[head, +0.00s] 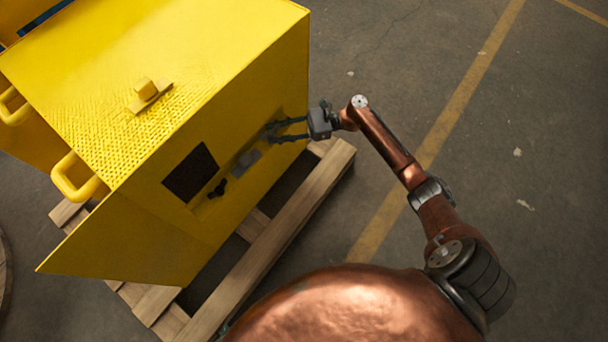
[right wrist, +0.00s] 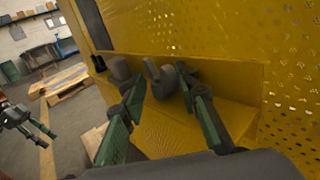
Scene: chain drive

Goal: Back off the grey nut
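A grey, rounded, partly notched piece (right wrist: 158,80), which looks like the nut, sits on the yellow machine's ledge in the right wrist view. My right gripper (right wrist: 160,88) is open, with its green-padded fingers on either side of that piece. I see no clear contact. In the head view the right gripper (head: 270,133) reaches the machine's side from the right, and the nut cannot be made out there. My left gripper (right wrist: 45,138) shows at the left edge of the right wrist view, apart from the machine, its fingers apart and empty.
The yellow machine (head: 240,65) stands on a wooden pallet (head: 290,225). Its side has a dark square opening (head: 190,174) and a small black knob (head: 217,188). Yellow handles (head: 70,180) stick out at the left. The floor to the right is clear.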

